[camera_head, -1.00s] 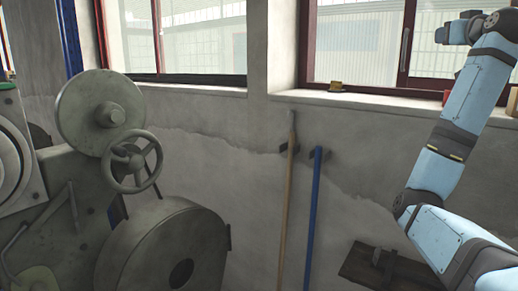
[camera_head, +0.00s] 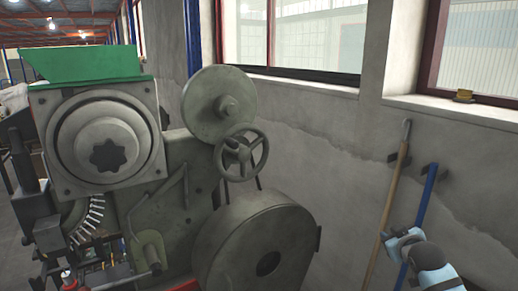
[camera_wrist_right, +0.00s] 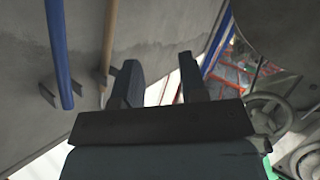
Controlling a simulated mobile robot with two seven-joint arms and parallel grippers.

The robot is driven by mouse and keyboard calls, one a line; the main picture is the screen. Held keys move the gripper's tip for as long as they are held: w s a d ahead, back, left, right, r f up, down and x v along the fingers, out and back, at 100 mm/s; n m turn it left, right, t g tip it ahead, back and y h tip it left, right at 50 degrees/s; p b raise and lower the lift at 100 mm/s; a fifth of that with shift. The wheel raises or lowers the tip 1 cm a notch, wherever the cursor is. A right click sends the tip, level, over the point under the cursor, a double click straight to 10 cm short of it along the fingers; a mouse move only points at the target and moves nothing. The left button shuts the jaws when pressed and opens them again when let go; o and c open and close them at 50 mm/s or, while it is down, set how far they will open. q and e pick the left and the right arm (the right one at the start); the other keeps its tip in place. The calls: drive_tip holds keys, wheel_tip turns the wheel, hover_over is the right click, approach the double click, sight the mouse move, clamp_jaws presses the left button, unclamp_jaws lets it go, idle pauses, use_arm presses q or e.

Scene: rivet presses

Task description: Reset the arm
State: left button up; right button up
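My right gripper (camera_wrist_right: 160,80) shows in the right wrist view with its two dark fingers apart and nothing between them. It is tilted, with the wall and poles to its left and the press to its right. In the head view part of my right arm (camera_head: 430,262), light blue and dark grey, is at the lower right, in front of the poles. The right fingers cannot be made out in the head view. My left arm and gripper are not in view.
A rivet press (camera_head: 107,140) with a green hopper (camera_head: 85,66), handwheel (camera_head: 241,153) and large drum (camera_head: 262,240) stands left of my right arm. A wooden pole (camera_head: 391,200) and a blue pole (camera_head: 425,205) lean on the wall. A small yellow item (camera_head: 464,95) sits on the sill.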

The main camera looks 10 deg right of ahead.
drive_tip(key=s+a+f+n+g+y+p, duration=0.1)
drive_tip(key=s+a+f+y, duration=0.1)
drive_tip(key=s+a+f, duration=0.6)
drive_tip(key=s+a+f+y, duration=0.2)
drive_tip(key=s+a+f, duration=0.45)
drive_tip(key=f, duration=0.35)
drive_tip(key=s+a+f+y, duration=0.1)
drive_tip(key=s+a+f, duration=0.2)
drive_tip(key=s+a, duration=0.4)
drive_tip(key=s+a+f+g+y, duration=0.1)
drive_tip(key=s+a+f, duration=0.3)
drive_tip(key=s+a, duration=0.3)
drive_tip(key=shift+s+m+p, duration=0.3)
drive_tip(key=shift+s+p, duration=0.15)
drive_tip(key=shift+s, duration=0.75)
drive_tip(key=shift+d, duration=0.1)
